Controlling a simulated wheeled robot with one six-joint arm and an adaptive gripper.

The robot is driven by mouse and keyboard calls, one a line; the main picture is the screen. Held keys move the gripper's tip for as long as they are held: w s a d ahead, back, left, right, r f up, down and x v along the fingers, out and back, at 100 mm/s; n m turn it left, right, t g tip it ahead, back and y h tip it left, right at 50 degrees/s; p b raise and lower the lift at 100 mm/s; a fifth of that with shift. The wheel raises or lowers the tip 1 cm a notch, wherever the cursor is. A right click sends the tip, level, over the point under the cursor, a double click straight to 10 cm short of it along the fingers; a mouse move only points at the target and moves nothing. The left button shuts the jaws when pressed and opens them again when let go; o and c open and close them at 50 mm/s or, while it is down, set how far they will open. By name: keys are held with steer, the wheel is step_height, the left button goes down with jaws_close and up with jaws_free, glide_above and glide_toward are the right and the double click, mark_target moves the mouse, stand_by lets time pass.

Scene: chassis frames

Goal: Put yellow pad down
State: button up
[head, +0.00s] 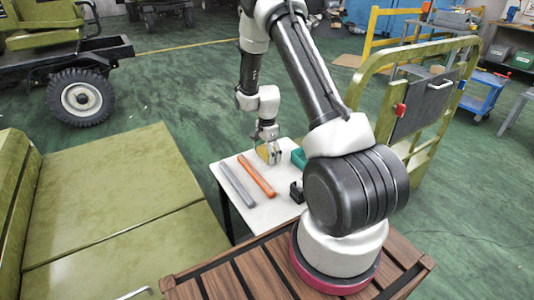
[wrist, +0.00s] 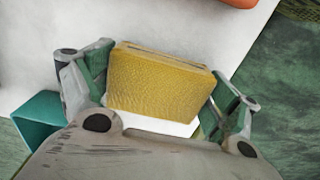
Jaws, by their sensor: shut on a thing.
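The yellow pad (wrist: 158,86) is a block held between the two fingers of my gripper (wrist: 158,92) in the wrist view. My gripper is shut on it, with one finger at each end. In the head view my gripper (head: 270,152) is over the far part of the small white table (head: 268,218), and the yellow pad (head: 262,152) shows only partly beside the fingers. I cannot tell whether the pad touches the tabletop. The white tabletop (wrist: 40,45) lies beneath it in the wrist view.
A grey bar (head: 236,186) and an orange bar (head: 257,176) lie on the table's left part. A teal container (head: 299,158) stands near its right edge, with a black object (head: 297,192) nearer. Green padded seating (head: 120,205) is at left. The table's front middle is clear.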

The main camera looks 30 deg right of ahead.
steer(key=shift+f, duration=0.2)
steer(key=o, duration=1)
steer(key=shift+o, duration=0.2)
steer(key=shift+r, duration=0.1)
steer(key=s+a+r+n+t, duration=0.1)
steer(key=s+r+n, duration=0.1)
steer(key=r, duration=1.1)
steer(key=s+a+r+n, duration=0.1)
steer(key=s+r+n, duration=0.15)
steer(key=r, duration=0.95)
steer(key=s+a+r+n+t, duration=0.1)
steer(key=s+r+n, duration=0.5)
steer(key=s, duration=0.7)
steer(key=s+a+r+n+t, duration=0.2)
steer(key=s+r+n, duration=0.5)
steer(key=s, duration=0.6)
steer(key=shift+s+a+r, duration=0.25)
steer(key=shift+a+r, duration=0.35)
steer(key=shift+a, duration=0.3)
